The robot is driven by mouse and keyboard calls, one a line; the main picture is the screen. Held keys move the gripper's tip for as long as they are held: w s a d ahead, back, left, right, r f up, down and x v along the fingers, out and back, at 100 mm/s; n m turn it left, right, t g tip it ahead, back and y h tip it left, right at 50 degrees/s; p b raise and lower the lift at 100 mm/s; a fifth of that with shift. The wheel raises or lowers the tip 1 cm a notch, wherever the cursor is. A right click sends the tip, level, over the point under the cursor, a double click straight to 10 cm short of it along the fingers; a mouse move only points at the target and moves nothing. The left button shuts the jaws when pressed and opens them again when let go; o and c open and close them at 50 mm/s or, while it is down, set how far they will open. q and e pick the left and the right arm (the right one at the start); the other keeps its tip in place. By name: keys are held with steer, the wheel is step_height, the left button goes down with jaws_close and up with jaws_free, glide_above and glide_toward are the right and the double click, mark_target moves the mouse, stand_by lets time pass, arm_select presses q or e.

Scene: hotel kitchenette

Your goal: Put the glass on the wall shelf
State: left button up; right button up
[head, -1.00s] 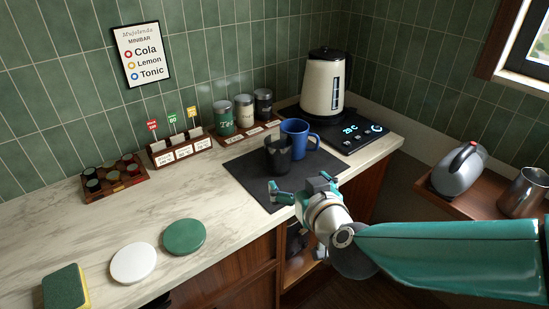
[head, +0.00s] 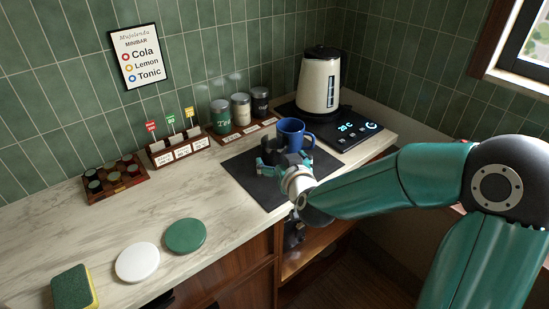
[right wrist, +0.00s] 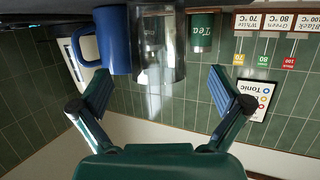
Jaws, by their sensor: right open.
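The clear, dark-looking glass (head: 271,153) stands on the black mat (head: 240,172), partly hidden by my right gripper (head: 281,162) in the head view. In the right wrist view, which is upside down, the glass (right wrist: 160,48) is ahead and between the spread fingers of my right gripper (right wrist: 166,88). The fingers are open, with no visible grip on the glass. My left gripper is not in view. No wall shelf shows clearly now; my right arm covers the right side of the head view.
A blue mug (head: 292,131) stands close behind the glass and also shows in the right wrist view (right wrist: 114,40). A kettle (head: 318,80) and several canisters (head: 241,108) stand at the back. The counter's left front holds two round coasters (head: 186,236) and a sponge (head: 74,287).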

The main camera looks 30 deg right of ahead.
mark_target(279, 153)
steer(key=x, duration=0.3)
steer(key=p+x, duration=0.1)
steer(key=x, duration=0.1)
steer(key=shift+w+d+r, duration=0.15)
steer(key=shift+d+r, duration=0.05)
steer(key=shift+r, duration=0.25)
steer(key=c, duration=1.5)
